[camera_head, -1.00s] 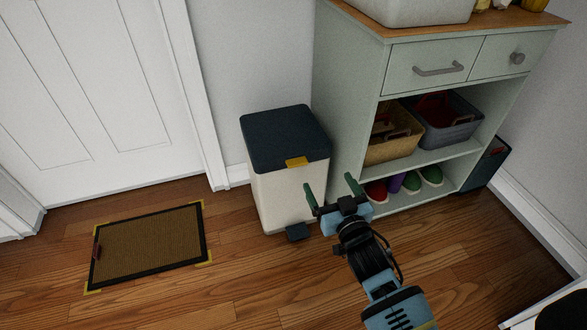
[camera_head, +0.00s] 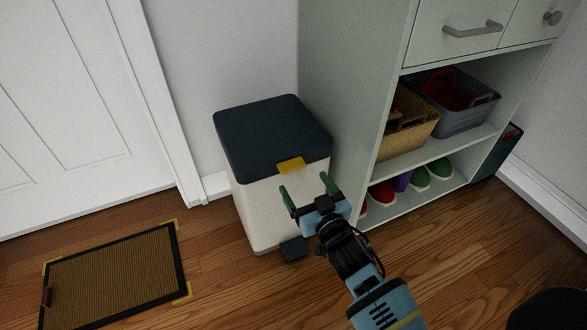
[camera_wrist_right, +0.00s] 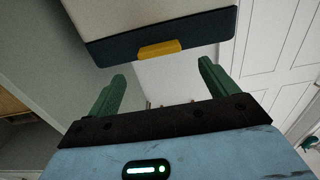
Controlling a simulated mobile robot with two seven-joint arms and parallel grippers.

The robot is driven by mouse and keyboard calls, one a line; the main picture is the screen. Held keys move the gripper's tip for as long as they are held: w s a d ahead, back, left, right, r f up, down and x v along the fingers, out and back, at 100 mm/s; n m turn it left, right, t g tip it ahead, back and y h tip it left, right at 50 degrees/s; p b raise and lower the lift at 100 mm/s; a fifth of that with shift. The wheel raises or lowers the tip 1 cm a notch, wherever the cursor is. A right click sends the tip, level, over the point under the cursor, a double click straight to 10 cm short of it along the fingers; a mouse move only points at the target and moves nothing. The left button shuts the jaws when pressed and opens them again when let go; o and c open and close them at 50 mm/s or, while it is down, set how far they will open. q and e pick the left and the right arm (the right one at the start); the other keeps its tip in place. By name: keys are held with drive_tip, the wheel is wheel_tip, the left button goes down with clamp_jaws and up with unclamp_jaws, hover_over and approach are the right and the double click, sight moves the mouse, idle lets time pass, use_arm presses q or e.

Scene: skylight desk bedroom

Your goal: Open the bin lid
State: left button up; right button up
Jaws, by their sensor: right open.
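The bin (camera_head: 285,210) is cream white with a dark navy lid (camera_head: 270,130), which is shut. A yellow tab (camera_head: 290,165) sits at the lid's front edge, and a dark pedal (camera_head: 294,248) sticks out at the base. My right gripper (camera_head: 306,184) is open and empty, with green fingers, in front of the bin just below the tab. In the right wrist view, the yellow tab (camera_wrist_right: 159,49) and lid edge (camera_wrist_right: 205,32) lie beyond the open fingers (camera_wrist_right: 160,82), apart from them. My left gripper is not in view.
A pale green cabinet (camera_head: 345,100) stands close right of the bin, with baskets (camera_head: 455,105) and shoes (camera_head: 420,178) on its shelves. A framed doormat (camera_head: 115,275) lies on the wooden floor at left, before a white door (camera_head: 70,110). Floor between mat and bin is clear.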

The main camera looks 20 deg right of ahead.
sight(294, 169)
drive_tip(key=w+b, duration=0.2)
drive_tip(key=w, duration=0.4)
drive_tip(key=shift+a+f, duration=0.1)
drive_tip(key=shift+w+b, duration=0.4)
drive_tip(key=shift+w, duration=0.1)
drive_tip(key=c, duration=1.4)
